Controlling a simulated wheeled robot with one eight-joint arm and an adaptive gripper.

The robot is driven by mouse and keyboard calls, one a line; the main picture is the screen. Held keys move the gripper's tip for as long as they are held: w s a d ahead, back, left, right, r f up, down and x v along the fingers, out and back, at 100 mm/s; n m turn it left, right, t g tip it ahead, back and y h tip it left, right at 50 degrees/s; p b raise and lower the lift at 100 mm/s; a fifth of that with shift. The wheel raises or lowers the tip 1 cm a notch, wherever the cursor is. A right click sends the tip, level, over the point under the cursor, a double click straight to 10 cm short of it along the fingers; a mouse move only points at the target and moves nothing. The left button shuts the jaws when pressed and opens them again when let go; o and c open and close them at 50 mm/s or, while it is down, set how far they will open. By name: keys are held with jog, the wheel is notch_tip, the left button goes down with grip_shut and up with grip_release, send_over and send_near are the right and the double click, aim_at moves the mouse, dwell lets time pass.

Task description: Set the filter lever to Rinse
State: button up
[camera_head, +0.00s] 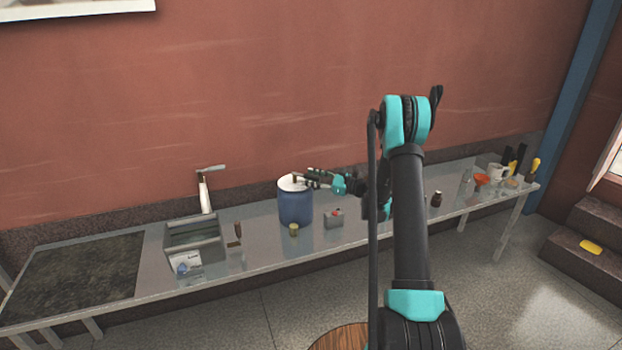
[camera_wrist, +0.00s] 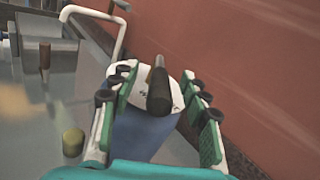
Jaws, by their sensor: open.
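The filter is a blue drum (camera_head: 296,207) with a white top on the metal counter; it also shows in the wrist view (camera_wrist: 140,137). A dark lever handle (camera_wrist: 158,92) rises from the white top (camera_wrist: 122,96), which bears small markings too small to read. My gripper (camera_head: 314,177) is at the top of the drum, coming from the right. In the wrist view my gripper (camera_wrist: 158,82) is open, with a finger on either side of the lever and a visible gap to each. The lever's setting cannot be read.
A grey sink (camera_head: 194,243) with a white faucet (camera_head: 206,189) stands to the left. The red wall (camera_head: 250,90) is close behind.

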jog(key=shift+a, duration=0.1)
grip_shut()
dwell(0.3)
